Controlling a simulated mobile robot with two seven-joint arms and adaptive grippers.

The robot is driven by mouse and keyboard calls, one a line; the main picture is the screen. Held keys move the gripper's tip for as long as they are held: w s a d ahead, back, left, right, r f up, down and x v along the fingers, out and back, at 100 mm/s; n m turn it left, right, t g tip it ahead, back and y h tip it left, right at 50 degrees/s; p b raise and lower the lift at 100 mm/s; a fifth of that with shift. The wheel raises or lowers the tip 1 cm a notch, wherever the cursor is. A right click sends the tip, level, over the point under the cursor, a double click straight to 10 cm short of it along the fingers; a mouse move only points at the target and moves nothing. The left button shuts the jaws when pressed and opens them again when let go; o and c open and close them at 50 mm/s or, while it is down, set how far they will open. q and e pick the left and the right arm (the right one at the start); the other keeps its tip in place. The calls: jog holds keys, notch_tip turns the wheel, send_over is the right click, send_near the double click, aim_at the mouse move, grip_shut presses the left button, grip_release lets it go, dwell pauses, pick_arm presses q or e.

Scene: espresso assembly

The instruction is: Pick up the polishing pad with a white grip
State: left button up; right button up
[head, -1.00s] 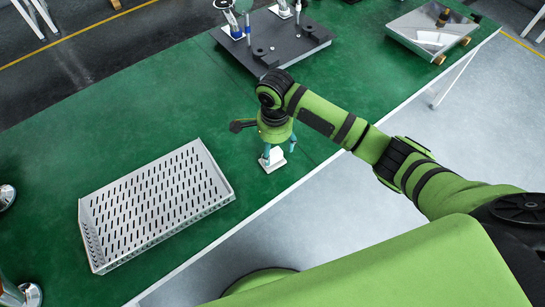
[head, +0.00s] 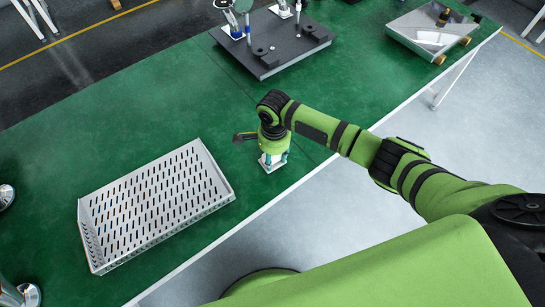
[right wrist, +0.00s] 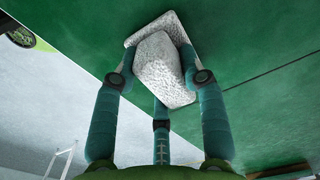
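The polishing pad with a white grip (head: 270,167) lies on the green table near its front edge, right of the slotted tray. In the right wrist view its speckled white grip (right wrist: 162,72) stands up from a flat, pale base. My right gripper (head: 273,158) is over it, pointing down. Its teal fingers (right wrist: 158,75) stand around the grip, one on each side and one at the near end. The fingertips are very close to the grip; I cannot tell whether they press on it. My left gripper is not in view.
A grey slotted tray (head: 225,191) stands on the table to the left. A dark platform (head: 268,66) with several parts on it is behind, and a silver box (head: 412,38) is at the back right. Metal parts (head: 30,293) show at the left edge. Open green table (head: 180,105) surrounds the pad.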

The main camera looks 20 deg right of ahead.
aim_at(278, 163)
jog(key=shift+r, duration=0.1)
dwell(0.3)
jog(key=shift+r, duration=0.35)
jog(key=r, duration=0.2)
jog(key=d+r, duration=0.1)
jog(key=shift+s+r, duration=0.3)
jog(key=shift+r, duration=0.1)
jog(key=s+d+r, duration=0.2)
jog(key=d, duration=0.1)
jog(key=s+d+r, duration=0.2)
jog(key=s+d+r+p, duration=0.1)
jog(key=s+d+r, duration=0.1)
jog(key=d, duration=0.1)
jog(key=shift+d+r, duration=0.15)
jog(key=shift+d, duration=0.2)
jog(key=shift+o, duration=0.6)
